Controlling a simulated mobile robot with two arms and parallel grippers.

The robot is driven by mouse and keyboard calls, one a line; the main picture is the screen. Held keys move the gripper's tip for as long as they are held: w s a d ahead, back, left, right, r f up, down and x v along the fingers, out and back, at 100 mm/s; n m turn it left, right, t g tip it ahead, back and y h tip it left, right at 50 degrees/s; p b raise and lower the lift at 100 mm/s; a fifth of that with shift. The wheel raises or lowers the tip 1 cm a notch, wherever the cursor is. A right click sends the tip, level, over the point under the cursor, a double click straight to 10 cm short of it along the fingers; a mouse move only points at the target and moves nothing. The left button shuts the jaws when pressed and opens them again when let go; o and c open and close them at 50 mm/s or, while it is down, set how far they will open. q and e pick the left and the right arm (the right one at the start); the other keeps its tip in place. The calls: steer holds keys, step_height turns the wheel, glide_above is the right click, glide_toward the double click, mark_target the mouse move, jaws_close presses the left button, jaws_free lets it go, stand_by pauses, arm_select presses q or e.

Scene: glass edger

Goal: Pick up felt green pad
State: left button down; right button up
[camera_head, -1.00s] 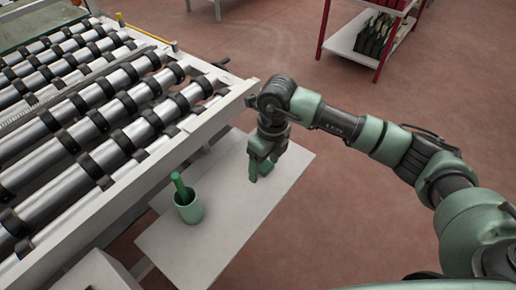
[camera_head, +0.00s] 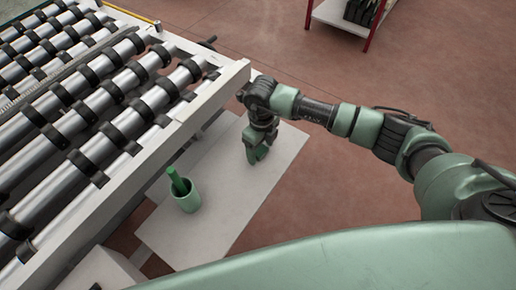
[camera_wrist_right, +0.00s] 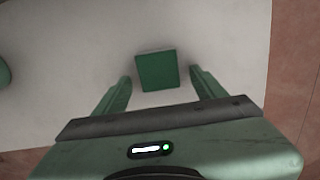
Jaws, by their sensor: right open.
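The green felt pad (camera_wrist_right: 157,71) is a small dark green square lying on the pale table. In the right wrist view it lies just beyond the fingertips, roughly centred between them. My right gripper (camera_wrist_right: 160,85) is open and empty, pointing down over the table. In the head view my right gripper (camera_head: 257,156) is above the right part of the small table, and the pad is hidden there behind it. My left gripper is not in view.
A light green cup (camera_head: 188,198) holding a darker green stick stands on the small table (camera_head: 215,225). The roller conveyor (camera_head: 110,115) runs along the left, its pale edge beside the table. A red-framed rack (camera_head: 345,18) stands far back.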

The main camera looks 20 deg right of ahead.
steer(key=c, duration=1.4)
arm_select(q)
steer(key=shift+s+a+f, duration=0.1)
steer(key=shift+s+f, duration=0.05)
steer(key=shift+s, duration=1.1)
arm_select(e)
steer(key=shift+r, duration=0.1)
